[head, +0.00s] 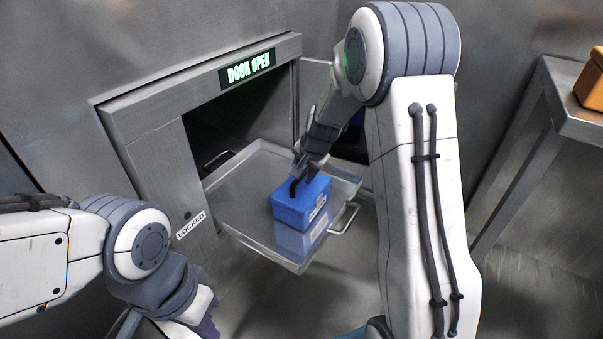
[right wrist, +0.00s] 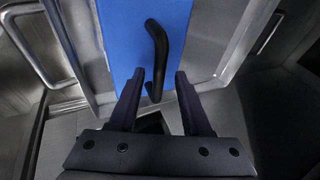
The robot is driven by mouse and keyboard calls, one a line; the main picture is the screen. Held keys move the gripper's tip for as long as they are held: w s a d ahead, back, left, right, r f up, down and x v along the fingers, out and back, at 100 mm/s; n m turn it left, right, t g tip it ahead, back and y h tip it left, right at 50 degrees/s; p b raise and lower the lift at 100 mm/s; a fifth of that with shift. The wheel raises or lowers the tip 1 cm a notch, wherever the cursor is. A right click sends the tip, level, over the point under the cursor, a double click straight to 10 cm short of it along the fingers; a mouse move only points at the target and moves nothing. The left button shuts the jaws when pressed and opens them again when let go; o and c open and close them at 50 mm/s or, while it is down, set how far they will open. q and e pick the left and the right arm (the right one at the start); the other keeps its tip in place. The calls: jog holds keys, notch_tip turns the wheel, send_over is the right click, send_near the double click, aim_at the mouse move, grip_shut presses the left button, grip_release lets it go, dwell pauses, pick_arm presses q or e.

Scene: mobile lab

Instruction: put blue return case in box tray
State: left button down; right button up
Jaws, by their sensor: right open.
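The blue return case (head: 302,205) is a blue box with a black handle and a white label. It sits on the metal box tray (head: 241,191), toward its right side. My right gripper (head: 303,176) is just above the case at its handle. In the right wrist view the gripper (right wrist: 158,75) is open, with its two fingers apart on either side of the lower end of the black handle (right wrist: 157,50); the case top (right wrist: 118,35) lies beyond. My left gripper (head: 205,325) is at the bottom left, mostly cut off by the frame edge.
The tray extends from an open hatch under a lit "DOOR OPEN" sign (head: 247,69). A "LOCKED" label (head: 190,225) is on the panel beside it. The tray has a front handle (head: 346,219). An orange case (head: 590,82) stands on a metal shelf (head: 575,120) at right.

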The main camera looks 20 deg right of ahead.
jog(key=p+v, duration=0.3)
jog(key=v, duration=0.6)
jog(key=s+a+r+n+g+y, duration=0.1)
jog(key=s+a+r+n+g, duration=0.15)
jog(key=s+a+n, duration=0.85)
jog(key=s+a+n+g, duration=0.1)
jog(key=s+a+n, duration=0.2)
jog(key=s, duration=0.7)
jog(key=s+a+n+g, duration=0.1)
jog(key=s+a+n, duration=0.3)
jog(key=s, duration=0.7)
jog(key=shift+a+r+g+h+p, duration=0.3)
jog(key=shift+a+r+g+p, duration=0.05)
jog(key=shift+r, duration=0.1)
notch_tip(320, 180, up, 39)
jog(key=p, duration=3.8)
jog(key=shift+f+p, duration=0.2)
jog(key=shift+p, duration=0.1)
jog(key=shift+w+a, duration=0.1)
